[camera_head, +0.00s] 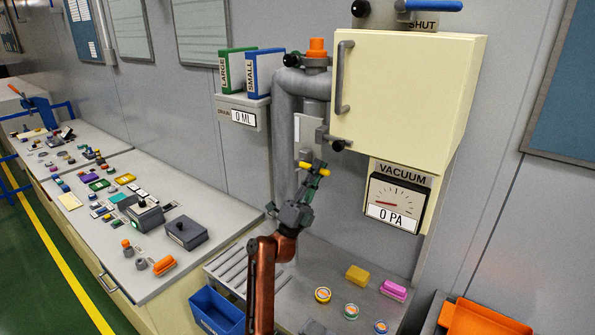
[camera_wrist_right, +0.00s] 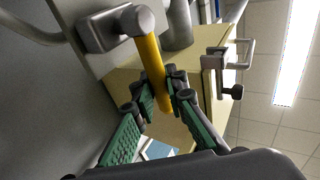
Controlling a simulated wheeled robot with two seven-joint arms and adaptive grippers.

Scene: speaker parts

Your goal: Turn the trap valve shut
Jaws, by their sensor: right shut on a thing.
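The trap valve's yellow lever (camera_head: 304,165) is in front of the thick grey pipe, below a light grey plate, beside the cream cabinet. It lies roughly level, with a slight tilt. In the right wrist view the yellow lever (camera_wrist_right: 152,62) runs from a grey round hub (camera_wrist_right: 134,20) down between the green-padded fingers of the right gripper (camera_wrist_right: 164,92). The fingers hide part of the lever. My left gripper is not in view.
The cream cabinet (camera_head: 395,95) with a grey handle juts out at the right. Below it hangs the vacuum gauge (camera_head: 396,199), reading 0 PA. The drain display (camera_head: 243,117) reads 0 ML. Small tins and a blue bin (camera_head: 215,312) are low in front.

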